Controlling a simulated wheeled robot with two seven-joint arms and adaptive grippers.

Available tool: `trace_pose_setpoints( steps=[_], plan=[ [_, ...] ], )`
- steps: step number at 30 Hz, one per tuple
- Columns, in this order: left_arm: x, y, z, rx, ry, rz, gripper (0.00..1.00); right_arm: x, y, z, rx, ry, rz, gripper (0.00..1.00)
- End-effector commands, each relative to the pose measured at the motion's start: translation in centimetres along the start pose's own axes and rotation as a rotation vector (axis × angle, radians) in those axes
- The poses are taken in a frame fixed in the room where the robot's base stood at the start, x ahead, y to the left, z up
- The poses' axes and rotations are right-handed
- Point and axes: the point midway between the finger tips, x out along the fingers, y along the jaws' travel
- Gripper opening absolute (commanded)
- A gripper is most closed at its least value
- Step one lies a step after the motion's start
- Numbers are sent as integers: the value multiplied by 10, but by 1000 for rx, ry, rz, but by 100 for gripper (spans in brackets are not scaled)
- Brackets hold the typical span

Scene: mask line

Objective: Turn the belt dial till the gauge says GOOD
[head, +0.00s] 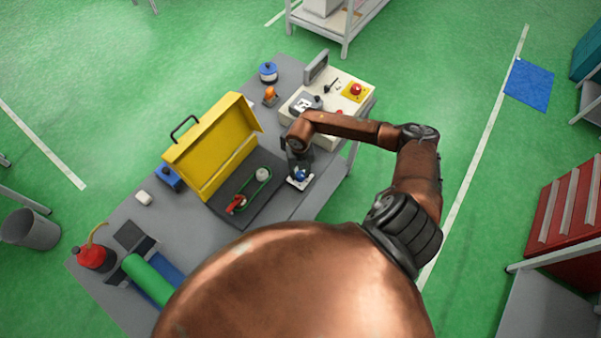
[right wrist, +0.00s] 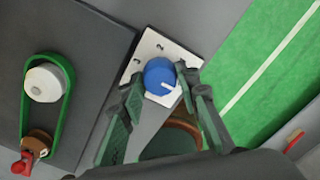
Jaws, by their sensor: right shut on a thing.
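The blue belt dial (right wrist: 159,72), on a white plate (right wrist: 148,45) with printed marks, has a white pointer line toward the lower right of the right wrist view. My right gripper (right wrist: 163,84) is closed around the dial, one finger on each side. In the head view the gripper (head: 299,170) is over the dial's plate (head: 300,183) at the table's right edge. A green belt (right wrist: 61,110) loops around a white pulley (right wrist: 44,82) and a brown wheel with a red handle (right wrist: 37,145). I cannot make out a gauge reading. My left gripper is out of view.
A yellow machine cover (head: 215,143) stands open beside the dark belt plate (head: 272,163). A cream control box (head: 361,105) with a red button is behind the gripper. A red can (head: 92,256) and a green roll (head: 147,279) are at the table's left.

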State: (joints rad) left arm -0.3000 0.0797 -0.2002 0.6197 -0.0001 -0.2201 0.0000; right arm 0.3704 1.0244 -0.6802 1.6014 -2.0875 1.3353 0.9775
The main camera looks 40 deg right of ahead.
Motion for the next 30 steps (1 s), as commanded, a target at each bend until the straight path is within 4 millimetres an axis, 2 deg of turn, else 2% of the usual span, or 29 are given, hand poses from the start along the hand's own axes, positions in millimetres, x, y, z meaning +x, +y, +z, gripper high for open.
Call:
trace_pose_setpoints(
  steps=[5, 17, 30],
  plan=[
    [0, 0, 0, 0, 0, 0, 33, 0, 0, 0, 0, 0, 0, 6],
    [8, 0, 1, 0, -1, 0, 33, 0, 0, 2, -78, -3, -1, 5],
    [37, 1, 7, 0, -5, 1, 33, 2, 0, 2, -442, -4, -1, 5]
  ],
)
